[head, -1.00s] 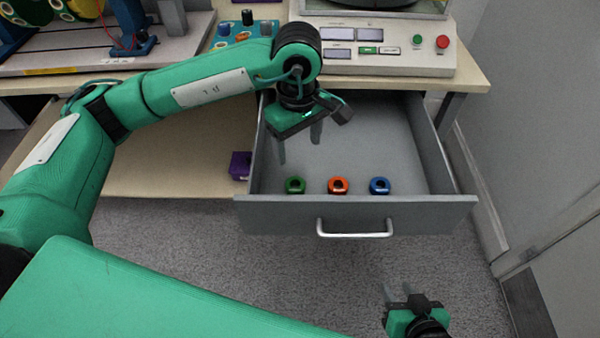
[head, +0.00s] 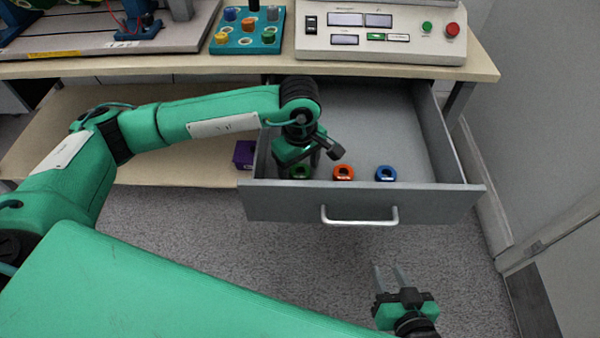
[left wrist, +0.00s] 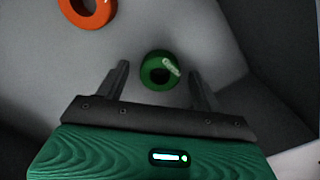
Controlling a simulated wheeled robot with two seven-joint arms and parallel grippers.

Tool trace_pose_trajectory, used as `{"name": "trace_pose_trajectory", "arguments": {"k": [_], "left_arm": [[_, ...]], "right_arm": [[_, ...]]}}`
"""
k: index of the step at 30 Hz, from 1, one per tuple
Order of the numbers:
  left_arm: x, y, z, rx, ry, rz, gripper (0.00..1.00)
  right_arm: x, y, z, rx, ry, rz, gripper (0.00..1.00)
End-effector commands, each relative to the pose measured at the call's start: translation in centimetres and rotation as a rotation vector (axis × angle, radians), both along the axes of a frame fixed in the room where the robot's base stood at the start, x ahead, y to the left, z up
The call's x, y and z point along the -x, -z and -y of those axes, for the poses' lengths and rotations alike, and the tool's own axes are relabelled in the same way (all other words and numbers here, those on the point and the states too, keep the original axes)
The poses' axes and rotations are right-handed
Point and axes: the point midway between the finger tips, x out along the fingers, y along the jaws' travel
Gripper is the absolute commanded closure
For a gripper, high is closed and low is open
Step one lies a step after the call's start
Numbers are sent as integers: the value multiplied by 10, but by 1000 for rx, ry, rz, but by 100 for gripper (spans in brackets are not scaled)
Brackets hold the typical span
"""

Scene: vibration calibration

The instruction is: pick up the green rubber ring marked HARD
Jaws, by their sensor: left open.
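The green ring (head: 299,172) lies on the floor of the open drawer, near its front left corner, partly hidden by my left gripper in the head view. In the left wrist view the green ring (left wrist: 160,70) lies ahead of and between the two open fingers, with a pale label on its rim too small to read. My left gripper (head: 298,168) is open and empty, over the ring; its fingers show in the left wrist view (left wrist: 160,82). My right gripper (head: 390,276) is low in front of the drawer, its two fingers apart and nothing between them.
An orange ring (head: 343,173) and a blue ring (head: 385,173) lie to the right of the green one in the drawer (head: 300,205). The drawer walls stand close to my left gripper. A purple block (head: 244,154) sits on the shelf left of the drawer. The drawer's back is clear.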

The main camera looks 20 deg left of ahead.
Motion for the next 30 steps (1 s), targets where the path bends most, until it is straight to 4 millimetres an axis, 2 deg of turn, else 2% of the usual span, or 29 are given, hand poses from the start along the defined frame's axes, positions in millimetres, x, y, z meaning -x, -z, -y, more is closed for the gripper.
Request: {"name": "trace_pose_trajectory", "arguments": {"k": [7, 14, 23, 26, 30], "left_arm": [[0, 1, 0, 1, 1, 1, 34], [0, 1, 0, 1, 1, 1, 79], [0, 0, 0, 1, 1, 1, 80], [0, -5, 1, 2, 1, 1, 80], [-1, -21, 1, 1, 2, 4, 80]], "right_arm": [[0, 0, 0, -1, -1, 2, 64], [0, 0, 0, -1, -1, 2, 64], [0, 0, 0, -1, -1, 1, 64], [1, 0, 0, 1, -1, -4, 64], [2, 1, 2, 15, -2, -27, 64]]}}
